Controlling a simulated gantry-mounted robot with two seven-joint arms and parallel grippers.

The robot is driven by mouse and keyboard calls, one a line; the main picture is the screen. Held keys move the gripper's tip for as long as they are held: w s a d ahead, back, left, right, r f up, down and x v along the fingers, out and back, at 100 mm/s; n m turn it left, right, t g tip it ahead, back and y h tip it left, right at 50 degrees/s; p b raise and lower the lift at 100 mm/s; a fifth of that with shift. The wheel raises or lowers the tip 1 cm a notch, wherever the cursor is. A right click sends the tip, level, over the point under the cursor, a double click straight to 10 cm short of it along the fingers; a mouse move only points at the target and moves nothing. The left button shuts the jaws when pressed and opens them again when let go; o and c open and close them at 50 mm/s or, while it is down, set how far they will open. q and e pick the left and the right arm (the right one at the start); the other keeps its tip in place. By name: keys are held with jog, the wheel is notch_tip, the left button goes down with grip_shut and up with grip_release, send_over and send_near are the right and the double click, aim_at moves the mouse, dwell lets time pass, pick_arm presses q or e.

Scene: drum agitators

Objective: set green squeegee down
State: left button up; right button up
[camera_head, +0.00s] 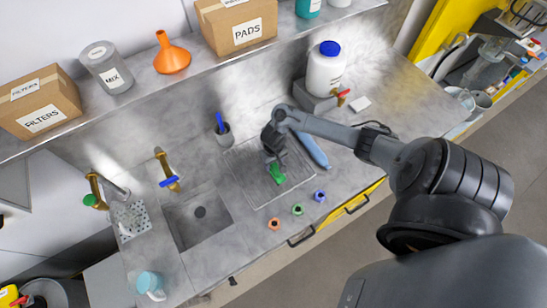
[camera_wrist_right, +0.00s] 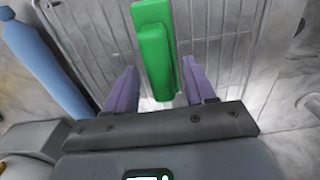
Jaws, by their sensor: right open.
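The green squeegee (camera_head: 277,173) lies at the drying rack (camera_head: 249,189) on the steel counter. It also shows in the right wrist view (camera_wrist_right: 154,55), upright in the picture between the two fingers. My right gripper (camera_head: 273,157) is over the rack, right at the squeegee. In the right wrist view my right gripper (camera_wrist_right: 160,88) has its purple fingers spread, with a gap on each side of the green part. My left gripper is not in view.
A blue bottle-like object (camera_head: 313,150) lies right of the rack. The sink (camera_head: 197,218) is to the left. Small orange, green and blue rings (camera_head: 297,209) sit in front. A white jug (camera_head: 325,70) stands behind.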

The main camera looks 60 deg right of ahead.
notch_tip(320, 180, up, 9)
jog(key=p, duration=0.2)
jog(key=shift+w+d+p, duration=0.15)
jog(key=shift+p, duration=0.2)
jog(key=w+a+r+n+t+y, duration=0.1)
jog(key=a+n+t, duration=0.15)
jog(key=a, duration=0.75)
jog(key=w+a+r+n+t, duration=0.15)
jog(key=a+n, duration=0.25)
jog(key=a, duration=0.7)
jog(key=s+r+n, duration=0.2)
jog(key=s+r, duration=0.7)
jog(key=s, duration=0.3)
jog(key=shift+s+a+r+h, duration=0.3)
jog(key=shift+a+h, duration=0.1)
jog(key=shift+a, duration=0.05)
